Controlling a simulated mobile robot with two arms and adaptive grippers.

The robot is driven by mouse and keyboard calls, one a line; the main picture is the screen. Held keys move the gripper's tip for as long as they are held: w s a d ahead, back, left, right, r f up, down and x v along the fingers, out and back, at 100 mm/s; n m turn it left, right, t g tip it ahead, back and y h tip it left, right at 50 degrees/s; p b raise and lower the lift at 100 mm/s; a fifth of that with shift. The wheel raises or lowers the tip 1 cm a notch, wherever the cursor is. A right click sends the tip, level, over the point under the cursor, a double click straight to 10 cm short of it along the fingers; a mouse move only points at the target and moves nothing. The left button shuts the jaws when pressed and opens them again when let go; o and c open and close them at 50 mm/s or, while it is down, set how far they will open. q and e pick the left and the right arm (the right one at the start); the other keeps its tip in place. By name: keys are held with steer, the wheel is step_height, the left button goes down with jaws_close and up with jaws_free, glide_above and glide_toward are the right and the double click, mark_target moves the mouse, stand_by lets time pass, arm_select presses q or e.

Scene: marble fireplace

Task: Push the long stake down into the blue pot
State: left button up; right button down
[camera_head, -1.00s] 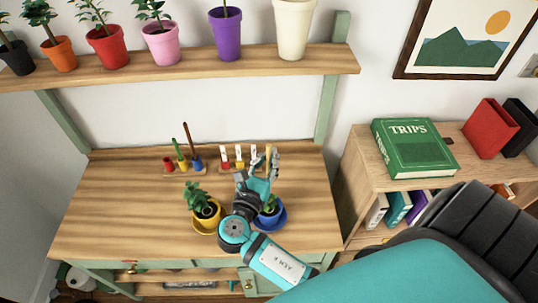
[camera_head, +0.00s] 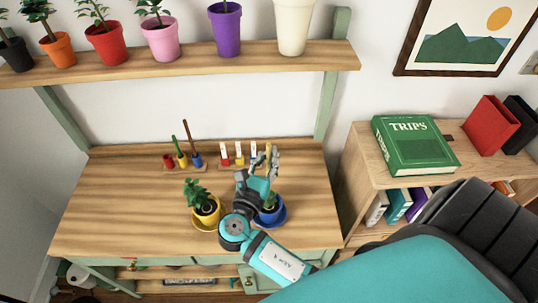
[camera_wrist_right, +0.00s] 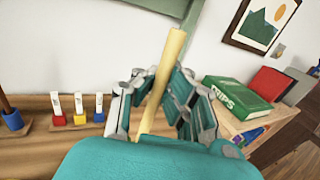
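The long stake (camera_wrist_right: 165,75) is a pale yellow rod. It stands a little tilted between the two fingers of my right gripper (camera_wrist_right: 158,105), which look closed on it. In the head view, my right gripper (camera_head: 264,165) is above and just behind the blue pot (camera_head: 268,215), with the stake's top (camera_head: 268,150) showing between the fingertips. The blue pot holds a small green plant and stands on a blue saucer (camera_head: 282,222). The gripper hides the stake's lower end, so I cannot tell how deep it is. My left gripper is not in view.
A yellow pot (camera_head: 208,213) with a plant stands close left of the blue pot. Behind are small holders with tools (camera_head: 184,163) and labelled markers (camera_head: 238,155). A shelf (camera_head: 190,67) of pots hangs above. The left of the wooden bench (camera_head: 120,205) is clear.

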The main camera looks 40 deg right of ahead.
mark_target(268, 170)
steer(key=shift+f, duration=0.4)
steer(key=shift+f, duration=0.35)
steer(key=shift+f+b, duration=0.35)
steer(key=shift+f, duration=0.2)
stand_by(0.4)
steer(key=shift+f, duration=0.75)
steer(key=shift+f+b, duration=0.15)
steer(key=shift+b, duration=0.15)
stand_by(0.4)
